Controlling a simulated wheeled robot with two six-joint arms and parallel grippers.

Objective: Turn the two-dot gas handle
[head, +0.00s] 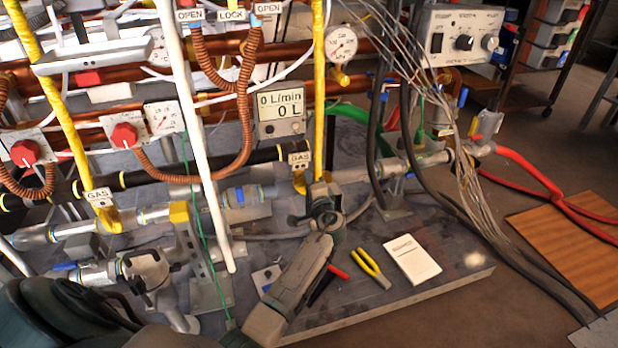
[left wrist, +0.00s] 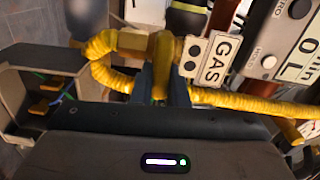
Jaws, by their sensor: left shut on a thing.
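The GAS tag with two black dots (head: 300,160) hangs by a yellow gas pipe (head: 319,95) in the middle of the head view. It also shows in the left wrist view (left wrist: 213,60). Just below it is the yellow gas handle (head: 299,183), partly hidden by my gripper. My left gripper (head: 324,203) is at this handle. In the left wrist view, the handle (left wrist: 160,62) stands between the fingers of my left gripper (left wrist: 160,92), which are shut on it. My right gripper is not in view.
Another yellow gas pipe (head: 60,100) with its own GAS tag (head: 98,195) stands at the left. A white pipe (head: 190,130) and hanging cables (head: 440,110) crowd the area. Pliers (head: 372,268) and a white booklet (head: 412,259) lie on the slab to the right.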

